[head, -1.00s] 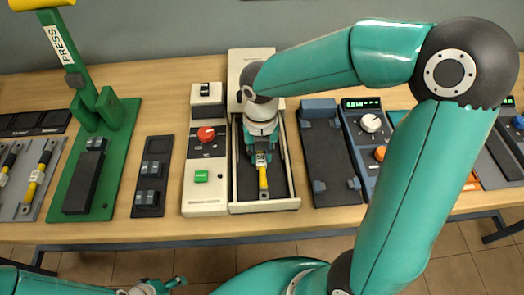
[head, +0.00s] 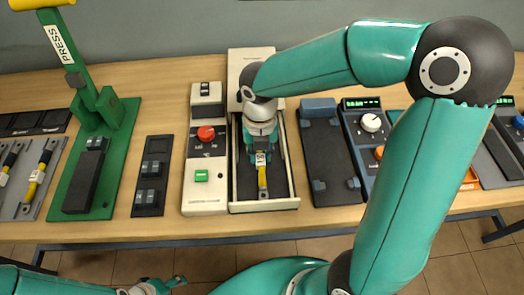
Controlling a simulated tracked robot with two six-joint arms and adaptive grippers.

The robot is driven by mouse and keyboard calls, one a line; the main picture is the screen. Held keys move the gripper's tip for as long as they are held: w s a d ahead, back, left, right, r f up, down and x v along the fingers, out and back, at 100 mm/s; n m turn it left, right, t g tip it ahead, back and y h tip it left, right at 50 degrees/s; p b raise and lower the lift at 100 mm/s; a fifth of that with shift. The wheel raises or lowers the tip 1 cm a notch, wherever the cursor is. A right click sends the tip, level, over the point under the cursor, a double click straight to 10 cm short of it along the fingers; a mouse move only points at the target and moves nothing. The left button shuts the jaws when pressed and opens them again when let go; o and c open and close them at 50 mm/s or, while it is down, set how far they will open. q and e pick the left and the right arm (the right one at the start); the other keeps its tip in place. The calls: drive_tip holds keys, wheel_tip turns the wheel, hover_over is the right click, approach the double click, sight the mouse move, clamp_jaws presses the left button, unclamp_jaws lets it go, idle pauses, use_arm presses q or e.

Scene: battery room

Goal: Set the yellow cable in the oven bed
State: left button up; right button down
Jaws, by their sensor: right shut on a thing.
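The oven bed (head: 281,203) is a cream open-topped box with a dark floor, at the middle of the table. The yellow cable (head: 262,178) lies lengthwise inside its outline, its near end toward the front wall. My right gripper (head: 262,156) is over the bed, pointing down, shut on the cable's far part. The gripper hides that part, and I cannot tell whether the cable touches the floor. My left gripper (head: 165,285) is low at the bottom edge, in front of the table and away from the cable; its fingers are small and partly cut off.
A cream control panel with a red knob (head: 206,133) and green button (head: 201,175) stands left of the bed. A dark fixture (head: 330,160) stands close on its right. Further left are a green press (head: 120,125) and a grey tray (head: 45,205) holding yellow-and-black cables.

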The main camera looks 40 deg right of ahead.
drive_tip(key=shift+f, duration=0.35)
drive_tip(key=c, duration=0.9)
unclamp_jaws()
wheel_tip(320, 180, up, 12)
